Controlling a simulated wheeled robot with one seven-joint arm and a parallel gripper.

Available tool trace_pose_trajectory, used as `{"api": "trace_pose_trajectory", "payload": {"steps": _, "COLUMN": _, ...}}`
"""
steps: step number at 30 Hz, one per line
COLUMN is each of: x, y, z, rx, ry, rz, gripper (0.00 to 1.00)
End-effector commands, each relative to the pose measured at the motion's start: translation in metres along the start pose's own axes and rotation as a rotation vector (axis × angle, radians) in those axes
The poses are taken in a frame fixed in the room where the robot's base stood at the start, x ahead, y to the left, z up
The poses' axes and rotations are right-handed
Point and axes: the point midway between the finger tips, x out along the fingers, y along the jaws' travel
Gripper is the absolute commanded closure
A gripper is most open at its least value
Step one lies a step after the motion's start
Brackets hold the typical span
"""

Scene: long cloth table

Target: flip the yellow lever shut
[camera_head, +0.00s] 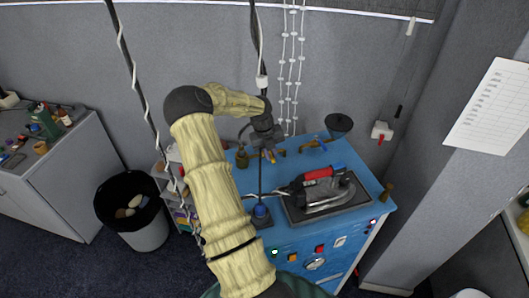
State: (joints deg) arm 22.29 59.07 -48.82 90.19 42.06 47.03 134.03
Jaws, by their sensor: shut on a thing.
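My gripper (268,151) points down over the back left of the blue workstation (350,222). A small yellow piece, which looks like the yellow lever (271,157), shows right at its fingertips. The gripper is shut on it. The lever's pivot and exact angle are mostly hidden by the gripper and too small to tell. Brass fittings (242,159) stand just left of the gripper, and another brass fitting with a blue handle (321,145) is to its right.
A dark funnel (339,123) stands at the back. Cords (289,70) hang behind.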

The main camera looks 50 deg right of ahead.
Motion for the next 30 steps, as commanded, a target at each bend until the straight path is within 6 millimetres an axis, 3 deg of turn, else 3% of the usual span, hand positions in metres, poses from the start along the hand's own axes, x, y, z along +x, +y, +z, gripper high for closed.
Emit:
{"api": "trace_pose_trajectory", "payload": {"steps": 13, "x": -0.0013, "y": -0.0022, "z": 0.0013, "rx": 0.015, "ry": -0.004, "rz": 0.000, "gripper": 1.00}}
{"api": "trace_pose_trajectory", "payload": {"steps": 14, "x": -0.0013, "y": -0.0021, "z": 0.0014, "rx": 0.015, "ry": -0.004, "rz": 0.000, "gripper": 0.85}}
{"api": "trace_pose_trajectory", "payload": {"steps": 17, "x": -0.0011, "y": -0.0021, "z": 0.0011, "rx": 0.015, "ry": -0.003, "rz": 0.000, "gripper": 0.65}}
{"api": "trace_pose_trajectory", "payload": {"steps": 30, "x": -0.0078, "y": -0.0023, "z": 0.0008, "rx": 0.014, "ry": -0.002, "rz": -0.001, "gripper": 0.65}}
